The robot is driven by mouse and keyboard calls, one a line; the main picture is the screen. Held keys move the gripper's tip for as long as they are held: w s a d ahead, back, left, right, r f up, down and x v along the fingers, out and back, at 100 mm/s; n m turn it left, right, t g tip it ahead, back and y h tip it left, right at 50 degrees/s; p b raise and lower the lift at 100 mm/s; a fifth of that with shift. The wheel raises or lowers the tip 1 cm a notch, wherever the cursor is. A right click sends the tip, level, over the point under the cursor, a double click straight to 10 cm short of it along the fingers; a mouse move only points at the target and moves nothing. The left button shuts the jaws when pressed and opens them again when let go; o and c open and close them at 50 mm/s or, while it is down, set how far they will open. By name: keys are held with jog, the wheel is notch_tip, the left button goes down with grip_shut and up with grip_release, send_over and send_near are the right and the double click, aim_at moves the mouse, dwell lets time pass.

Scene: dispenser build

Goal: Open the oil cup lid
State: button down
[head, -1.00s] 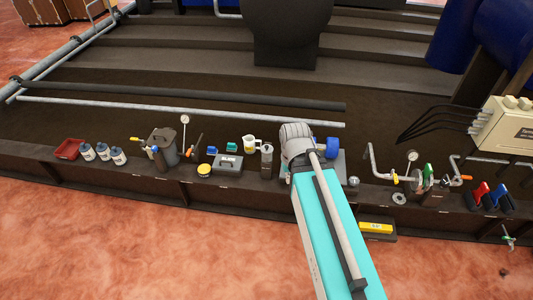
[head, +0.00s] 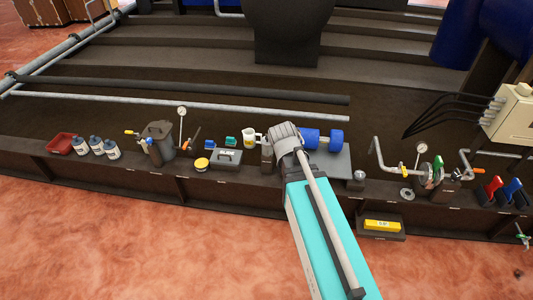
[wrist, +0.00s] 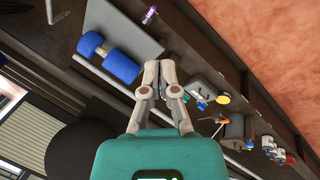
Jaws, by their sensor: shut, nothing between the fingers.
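I cannot pick out an oil cup lid for certain. A small silver ball-topped part (head: 360,176) stands at the front right of a grey plate. A small piece beyond the plate edge in the wrist view (wrist: 149,15) looks like the same part, too small to tell. The blue-ended machine (head: 336,140) lies on the grey plate; its two blue ends also show in the wrist view (wrist: 121,66). My gripper (wrist: 160,64) is shut and empty, with its fingertips together beside the grey plate. In the head view my wrist hides the fingertips and the left part of the machine.
The grey plate (head: 334,164) sits on a dark bench. To its left are a white jug (head: 249,135), a grey box (head: 227,157), a yellow-topped tin (head: 201,164) and a dark canister (head: 160,138). Pipes with a gauge (head: 421,148) stand at the right. A yellow block (head: 382,225) lies in front.

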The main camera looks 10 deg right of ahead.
jog(key=w+a+f+n+t+h+b, duration=0.2)
jog(key=w+f+n+t+h+b, duration=0.55)
jog(key=w+f+n+b, duration=1.75)
jog(key=a+f+n+t+y+b, duration=0.1)
jog(key=a+t+y+b, duration=0.3)
jog(key=b, duration=1.4)
jog(key=a+f+t, duration=0.1)
jog(key=a+t, duration=0.1)
jog(key=a, duration=0.1)
jog(key=shift+w+a+t, duration=0.15)
jog(key=shift+w+t, duration=0.05)
jog(key=shift+t, duration=0.15)
